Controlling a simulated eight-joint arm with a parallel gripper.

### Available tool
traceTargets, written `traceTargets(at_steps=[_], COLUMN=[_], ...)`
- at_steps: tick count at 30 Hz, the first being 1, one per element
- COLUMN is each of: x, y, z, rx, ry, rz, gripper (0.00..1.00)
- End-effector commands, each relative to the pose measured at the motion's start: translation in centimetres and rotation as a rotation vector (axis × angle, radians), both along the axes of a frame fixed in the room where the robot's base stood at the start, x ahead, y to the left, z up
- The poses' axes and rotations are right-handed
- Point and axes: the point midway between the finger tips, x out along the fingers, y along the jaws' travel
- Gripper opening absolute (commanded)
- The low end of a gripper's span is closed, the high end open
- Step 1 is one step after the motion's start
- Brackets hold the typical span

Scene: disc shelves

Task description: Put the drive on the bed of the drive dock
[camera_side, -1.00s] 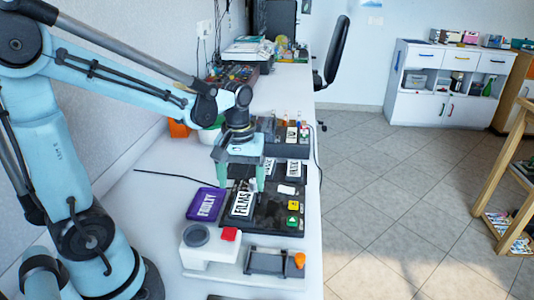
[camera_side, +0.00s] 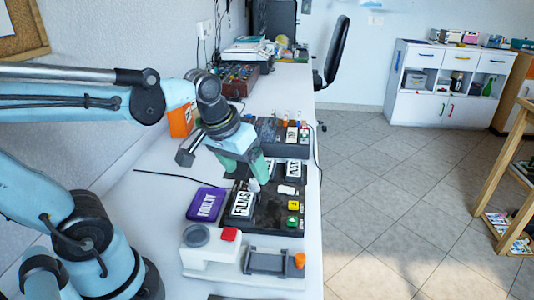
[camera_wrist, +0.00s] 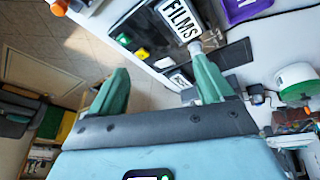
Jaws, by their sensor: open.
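A drive labelled FILMS (camera_side: 242,205) lies on a black board (camera_side: 268,218), with a small pale knob at its far end. It also shows in the wrist view (camera_wrist: 180,18). My gripper (camera_side: 247,174) is open and empty, tilted, just beyond the far end of this drive. In the wrist view my gripper (camera_wrist: 160,68) has its fingers wide apart, one fingertip close to the pale knob; I cannot tell whether they touch. A white unit with a dark framed bed (camera_side: 272,262) and an orange knob stands at the front; it looks like the drive dock. The bed is empty.
A purple pad marked FAULTY (camera_side: 205,204) lies left of the board. More labelled drives (camera_side: 293,170) stand behind. The board carries yellow (camera_side: 293,206) and green (camera_side: 292,220) tiles. An orange box (camera_side: 181,121) stands near the wall.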

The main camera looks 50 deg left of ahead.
Motion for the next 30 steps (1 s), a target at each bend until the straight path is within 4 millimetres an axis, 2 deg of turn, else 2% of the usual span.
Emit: traceTargets(at_steps=[3, 9, 30], x=[-0.6, -0.8, -0.8], y=[-1.2, -2.1, -2.1], z=[-0.5, -0.8, -0.8], rx=[0.057, 0.118, 0.124], ry=[-0.121, -0.231, -0.242], rz=[-0.146, -0.272, -0.284], gripper=[0.80, 0.80, 0.80])
